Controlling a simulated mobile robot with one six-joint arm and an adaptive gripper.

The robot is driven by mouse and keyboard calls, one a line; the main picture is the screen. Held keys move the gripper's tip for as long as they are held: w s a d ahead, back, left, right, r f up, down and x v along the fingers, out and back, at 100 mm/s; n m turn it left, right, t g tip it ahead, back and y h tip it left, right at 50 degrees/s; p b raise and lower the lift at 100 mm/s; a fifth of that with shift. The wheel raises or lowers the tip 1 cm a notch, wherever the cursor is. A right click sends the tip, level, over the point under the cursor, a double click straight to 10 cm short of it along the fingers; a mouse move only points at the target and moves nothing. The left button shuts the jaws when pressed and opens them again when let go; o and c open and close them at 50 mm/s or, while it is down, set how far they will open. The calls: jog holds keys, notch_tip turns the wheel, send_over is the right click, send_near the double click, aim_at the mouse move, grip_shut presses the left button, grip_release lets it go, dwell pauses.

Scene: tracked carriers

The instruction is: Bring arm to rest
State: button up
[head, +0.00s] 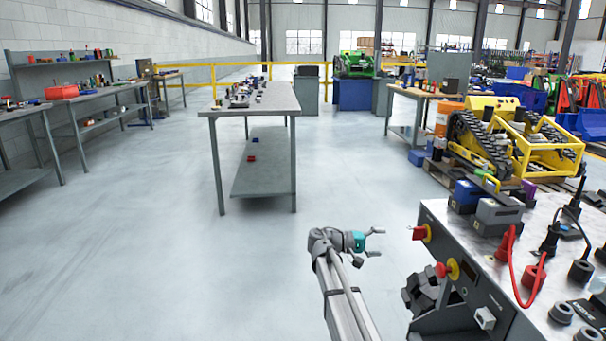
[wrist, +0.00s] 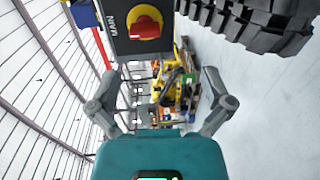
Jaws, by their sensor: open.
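My arm reaches out at the lower middle of the head view. My gripper (head: 378,243) is at its end, over the floor and just left of the near bench, pointing right. In the wrist view my gripper (wrist: 165,95) has its two fingers spread wide with nothing between them. A red rotary switch on a yellow plate (wrist: 146,23) shows ahead of the fingers at the top of that view. The same kind of red switch (head: 421,232) sits on the near bench's front panel, a little right of my gripper and apart from it.
A grey table (head: 262,102) stands at centre. The floor (head: 150,250) at left is clear.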

jog(key=s+a+f+y, duration=0.1)
jog(key=s+f+y, duration=0.8)
jog(key=s+f, duration=0.45)
jog(key=s+a+f+y+p, duration=0.1)
jog(key=s+a+f+y, duration=0.2)
jog(key=s+a+y, duration=0.7)
notch_tip(320, 180, up, 37)
jog(key=d+h+p, duration=0.1)
jog(key=p, duration=3.5)
jog(key=shift+s+g+h, duration=0.3)
jog(key=shift+s+h, duration=0.1)
jog(key=shift+s, duration=0.05)
jog(key=shift+f, duration=0.15)
